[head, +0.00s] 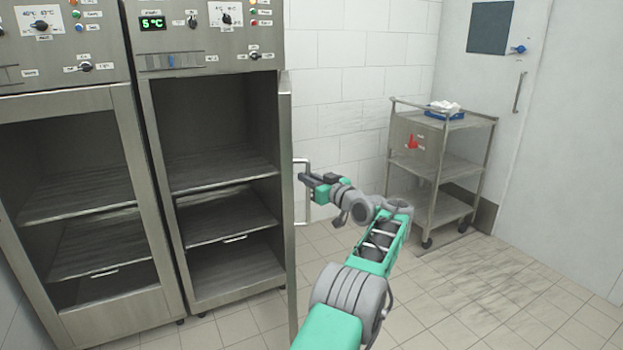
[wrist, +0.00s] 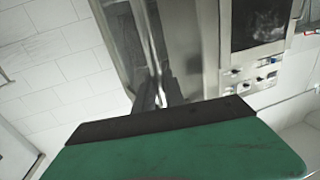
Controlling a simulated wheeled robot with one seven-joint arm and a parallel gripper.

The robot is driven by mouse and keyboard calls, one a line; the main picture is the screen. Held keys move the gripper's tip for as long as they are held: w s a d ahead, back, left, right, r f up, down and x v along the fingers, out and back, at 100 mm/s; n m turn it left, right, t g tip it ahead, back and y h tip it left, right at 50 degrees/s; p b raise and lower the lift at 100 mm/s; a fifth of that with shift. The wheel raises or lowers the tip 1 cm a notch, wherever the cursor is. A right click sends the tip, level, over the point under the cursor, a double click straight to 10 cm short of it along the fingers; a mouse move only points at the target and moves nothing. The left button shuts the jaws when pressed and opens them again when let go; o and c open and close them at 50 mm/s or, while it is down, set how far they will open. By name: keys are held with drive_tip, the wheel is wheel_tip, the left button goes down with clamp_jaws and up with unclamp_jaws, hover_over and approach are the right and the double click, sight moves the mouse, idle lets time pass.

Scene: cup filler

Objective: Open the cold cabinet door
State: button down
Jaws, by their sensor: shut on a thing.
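The cold cabinet (head: 215,60) is the steel one whose display reads 5 °C. Its door (head: 287,210) stands wide open, swung out on the right side and seen almost edge-on in the head view. The upright bar handle (head: 307,210) is on the right face of the door. My gripper (head: 304,178) is shut on this handle near its upper part. In the wrist view the door (wrist: 122,40) and the handle bar (wrist: 150,45) rise from between my fingers; the green and black gripper body hides the lower part. The shelves inside the cabinet are in plain view and look empty.
A second steel cabinet (head: 115,95) with a glass door stands at the left, closed. A steel trolley (head: 440,168) with a blue tray (head: 444,115) stands by the back wall at the right. The tiled floor (head: 490,300) at the lower right is clear.

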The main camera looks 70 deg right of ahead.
drive_tip(key=c, duration=1.4)
unclamp_jaws()
drive_tip(key=shift+w, duration=0.1)
drive_tip(key=b+v, duration=0.1)
drive_tip(key=v, duration=0.6)
drive_tip(key=shift+s+a, duration=0.2)
drive_tip(key=shift+s, duration=0.15)
